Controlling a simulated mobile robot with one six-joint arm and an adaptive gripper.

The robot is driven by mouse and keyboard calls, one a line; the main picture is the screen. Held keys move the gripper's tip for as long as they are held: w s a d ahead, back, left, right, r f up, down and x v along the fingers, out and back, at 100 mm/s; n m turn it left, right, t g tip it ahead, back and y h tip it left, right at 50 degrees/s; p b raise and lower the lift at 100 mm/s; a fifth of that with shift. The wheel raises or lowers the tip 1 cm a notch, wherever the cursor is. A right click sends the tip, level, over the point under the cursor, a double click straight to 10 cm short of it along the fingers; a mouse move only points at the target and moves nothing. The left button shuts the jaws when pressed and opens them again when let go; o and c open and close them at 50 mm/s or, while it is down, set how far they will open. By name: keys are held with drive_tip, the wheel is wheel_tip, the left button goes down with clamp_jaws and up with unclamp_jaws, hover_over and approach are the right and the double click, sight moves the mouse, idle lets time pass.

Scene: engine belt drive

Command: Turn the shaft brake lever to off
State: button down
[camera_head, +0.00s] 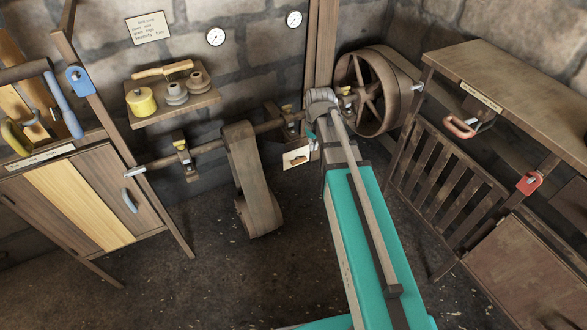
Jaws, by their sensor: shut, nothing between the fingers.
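A horizontal shaft (213,143) runs along the back wall through brass-topped bearing blocks. Beside my wrist, a small box under the shaft bears a pale plate with an orange-brown piece (297,158). I cannot tell for certain whether this is the shaft brake lever, nor read an on or off mark. My arm reaches up from the bottom of the picture to this place. My gripper (313,146) is shut and empty, small and partly hidden by my wrist, just right of the plate. I cannot tell whether it touches anything.
A spoked wheel (374,92) stands right of my wrist. A belt (249,180) hangs from the shaft. A shelf (178,103) holds spools. A cabinet (90,195) stands left. A bench (510,65) with red handles (460,126) and a slatted gate (445,175) stands right.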

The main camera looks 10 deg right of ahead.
drive_tip(key=w+d+f+n+t+b, duration=0.1)
drive_tip(key=w+f+n+t+b, duration=0.1)
drive_tip(key=w+f+b, duration=2.6)
drive_tip(key=shift+w+f+y, duration=0.3)
drive_tip(key=shift+w+f, duration=0.25)
drive_tip(key=shift+w, duration=0.25)
drive_tip(key=shift+f, duration=0.1)
drive_tip(key=b, duration=1)
hover_over(295, 162)
wheel_tip(295, 162, down, 9)
drive_tip(key=shift+s+d+f+b, duration=0.1)
drive_tip(key=shift+s+f+b, duration=0.15)
drive_tip(key=shift+f+b, duration=0.8)
drive_tip(key=shift+s+d+f+b, duration=0.1)
drive_tip(key=shift+s+f+b, duration=0.1)
drive_tip(key=shift+f+b, duration=0.8)
drive_tip(key=shift+f, duration=0.15)
